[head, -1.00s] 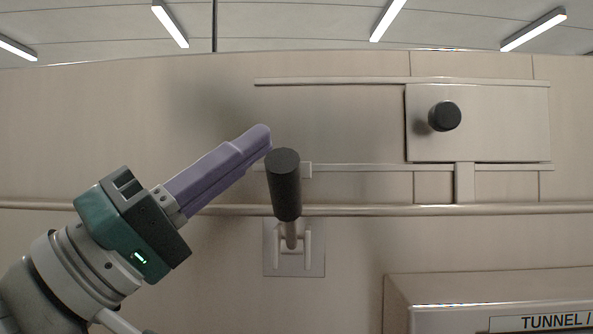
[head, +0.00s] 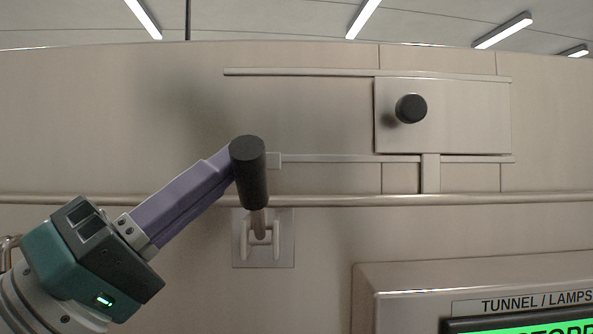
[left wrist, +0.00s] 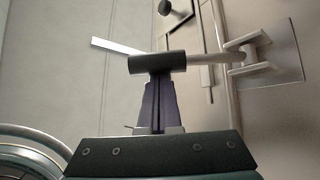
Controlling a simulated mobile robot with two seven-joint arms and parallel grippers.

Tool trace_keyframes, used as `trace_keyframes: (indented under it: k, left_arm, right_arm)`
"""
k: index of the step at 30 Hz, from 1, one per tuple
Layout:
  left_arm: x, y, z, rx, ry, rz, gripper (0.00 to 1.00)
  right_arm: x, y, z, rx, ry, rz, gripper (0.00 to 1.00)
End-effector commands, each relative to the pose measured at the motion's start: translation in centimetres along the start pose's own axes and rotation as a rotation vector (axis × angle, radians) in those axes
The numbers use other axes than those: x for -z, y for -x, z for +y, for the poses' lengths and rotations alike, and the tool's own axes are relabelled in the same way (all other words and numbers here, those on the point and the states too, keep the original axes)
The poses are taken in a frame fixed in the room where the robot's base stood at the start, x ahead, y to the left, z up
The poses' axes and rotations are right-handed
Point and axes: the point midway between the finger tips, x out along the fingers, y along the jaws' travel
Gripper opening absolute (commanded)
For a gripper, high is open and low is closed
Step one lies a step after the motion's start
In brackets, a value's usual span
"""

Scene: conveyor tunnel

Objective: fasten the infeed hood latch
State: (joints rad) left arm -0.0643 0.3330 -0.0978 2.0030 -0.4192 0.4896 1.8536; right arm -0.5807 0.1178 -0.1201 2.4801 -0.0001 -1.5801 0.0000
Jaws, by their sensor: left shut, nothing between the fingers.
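The latch is a lever with a thick black cylindrical grip (head: 248,173) on a metal rod, standing up from a bracket plate (head: 285,255) on the beige wall. In the left wrist view the black grip (left wrist: 158,63) lies crosswise just beyond my fingertips, and its rod runs right to the bracket (left wrist: 280,55). My left gripper (head: 222,162) has purple fingers that are shut and empty. Their tips are at the left side of the grip, partly hidden by it in the head view; I cannot tell whether they touch. My right gripper is not in view.
A horizontal rail (head: 400,200) runs across the wall behind the lever. Upper right is a sliding panel (head: 460,115) with a black knob (head: 410,108) between guide strips. A console labelled TUNNEL / LAMPS (head: 400,280) juts out lower right. The wall left of the lever is clear.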

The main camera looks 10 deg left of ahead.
Motion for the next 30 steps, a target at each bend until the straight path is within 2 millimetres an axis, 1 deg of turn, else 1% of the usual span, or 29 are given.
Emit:
trace_keyframes:
  k: [8,14,21,27,30]
  left_arm:
    - [-1.3,1.5,-0.6,-0.101,-0.087,-0.002,0.0]
    - [-2.6,3.0,-1.1,-0.235,-0.2,-0.002,0.0]
    - [-3.9,4.7,-1.9,-0.411,-0.349,-0.003,0.0]
    - [-5.0,5.8,-2.8,-0.555,-0.471,-0.003,0.0]
    - [-5.3,6.3,-3.2,-0.622,-0.527,-0.002,0.0]
  right_arm:
    - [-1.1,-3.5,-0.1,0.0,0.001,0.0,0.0]
    - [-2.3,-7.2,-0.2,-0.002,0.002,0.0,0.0]
    - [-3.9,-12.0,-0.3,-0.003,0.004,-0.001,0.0]
    - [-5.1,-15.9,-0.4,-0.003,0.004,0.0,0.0]
    - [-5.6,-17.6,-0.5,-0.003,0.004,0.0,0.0]
